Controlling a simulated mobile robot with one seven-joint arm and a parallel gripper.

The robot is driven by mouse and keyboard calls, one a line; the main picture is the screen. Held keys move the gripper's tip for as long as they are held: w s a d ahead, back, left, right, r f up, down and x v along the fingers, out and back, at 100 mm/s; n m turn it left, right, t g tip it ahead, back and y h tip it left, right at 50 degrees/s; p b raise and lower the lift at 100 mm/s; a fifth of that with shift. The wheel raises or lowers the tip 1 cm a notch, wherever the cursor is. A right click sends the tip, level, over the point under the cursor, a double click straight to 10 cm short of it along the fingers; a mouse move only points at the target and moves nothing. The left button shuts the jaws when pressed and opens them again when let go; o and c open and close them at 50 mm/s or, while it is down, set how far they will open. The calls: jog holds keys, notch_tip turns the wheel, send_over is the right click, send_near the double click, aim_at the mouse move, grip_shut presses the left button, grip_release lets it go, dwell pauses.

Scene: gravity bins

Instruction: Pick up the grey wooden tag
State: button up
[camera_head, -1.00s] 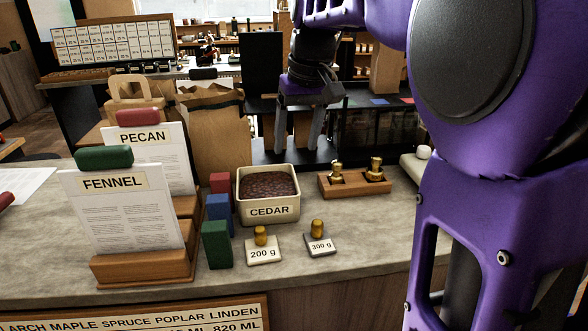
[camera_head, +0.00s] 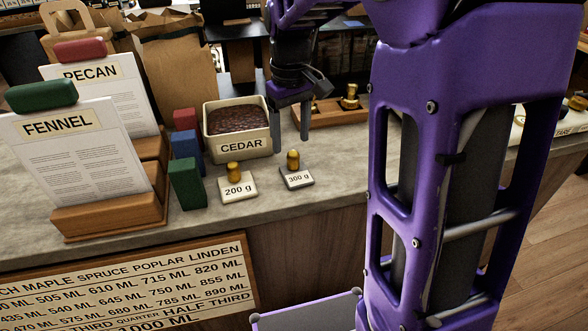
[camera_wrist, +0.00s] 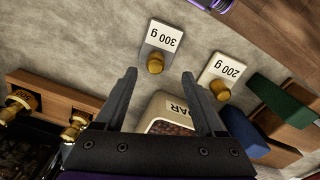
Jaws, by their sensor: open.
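The grey tag (camera_head: 297,182) reads "300 g" and has a brass knob (camera_head: 293,160) on it. It lies on the counter, right of a cream "200 g" tag (camera_head: 237,188). My gripper (camera_head: 290,138) is open and empty, pointing down above the counter beside the CEDAR tub, behind and above the grey tag. In the wrist view the grey tag (camera_wrist: 163,38) lies beyond my fingertips (camera_wrist: 159,73), with its knob in line with the gap between them. The fingers do not appear to touch it.
The CEDAR tub (camera_head: 243,144) stands close left of my gripper. Red, blue and green blocks (camera_head: 187,182) and the FENNEL card stand (camera_head: 105,216) are further left. A wooden holder with brass weights (camera_head: 325,118) is behind. The counter's front edge is near the tags.

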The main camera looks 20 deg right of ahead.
aim_at(293, 153)
jog(key=shift+w+d+f+b, duration=0.15)
jog(key=shift+f+b, duration=0.2)
jog(key=shift+f, duration=1)
jog(key=shift+w+d+f+b, duration=0.15)
jog(key=shift+f+b, duration=0.15)
jog(key=shift+f, duration=1.05)
grip_shut()
